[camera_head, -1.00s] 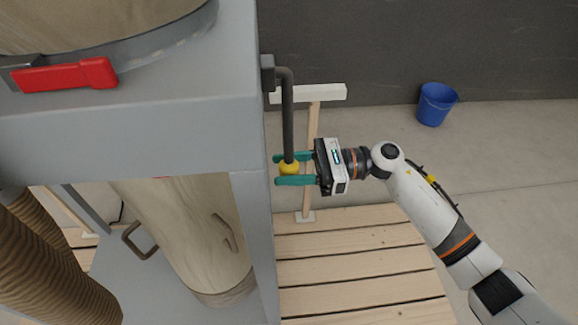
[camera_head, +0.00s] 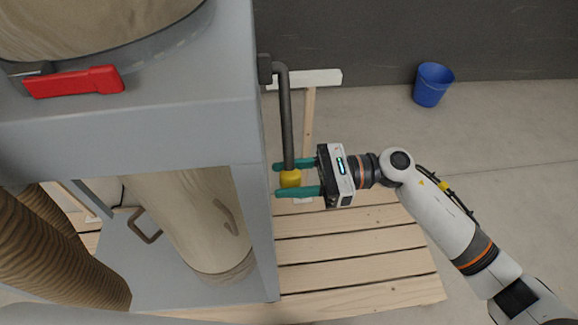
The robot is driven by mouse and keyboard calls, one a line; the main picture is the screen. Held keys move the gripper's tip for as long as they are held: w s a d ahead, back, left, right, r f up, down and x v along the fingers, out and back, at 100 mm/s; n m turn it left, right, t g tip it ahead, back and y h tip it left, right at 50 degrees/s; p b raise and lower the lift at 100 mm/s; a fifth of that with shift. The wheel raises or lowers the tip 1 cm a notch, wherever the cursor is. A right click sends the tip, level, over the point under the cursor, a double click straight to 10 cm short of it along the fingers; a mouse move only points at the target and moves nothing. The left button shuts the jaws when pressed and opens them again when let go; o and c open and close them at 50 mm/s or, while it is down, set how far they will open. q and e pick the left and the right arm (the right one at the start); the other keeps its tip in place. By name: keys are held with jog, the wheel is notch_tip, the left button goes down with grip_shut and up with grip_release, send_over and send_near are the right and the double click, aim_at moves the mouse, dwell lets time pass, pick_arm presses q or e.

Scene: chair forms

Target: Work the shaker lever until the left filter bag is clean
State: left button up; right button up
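A tan filter bag (camera_head: 85,25) shows at the top left, cut off by the picture edge, above a grey band with a red latch (camera_head: 75,82). I cannot tell how clean it is. My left gripper is not in view.
A tan lower bag (camera_head: 195,225) with a handle hangs inside the grey frame (camera_head: 130,130). Ribbed brown hoses (camera_head: 60,255) are at lower left. A wooden slatted platform (camera_head: 350,240) lies below my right arm. A blue bucket (camera_head: 431,88) stands by the dark wall.

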jog(key=s+r, duration=0.2)
jog(key=shift+s+d+p, duration=0.3)
jog(key=shift+s+p, duration=0.05)
jog(key=shift+p, duration=0.05)
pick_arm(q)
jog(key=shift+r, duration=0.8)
pick_arm(e)
jog(key=shift+w+f, duration=0.1)
pick_arm(q)
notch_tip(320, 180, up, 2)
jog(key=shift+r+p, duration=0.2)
jog(key=shift+p, duration=1)
pick_arm(e)
jog(key=s+r, duration=0.3)
jog(key=r, duration=0.1)
jog(key=shift+d, duration=0.25)
jog(key=shift+f, duration=0.1)
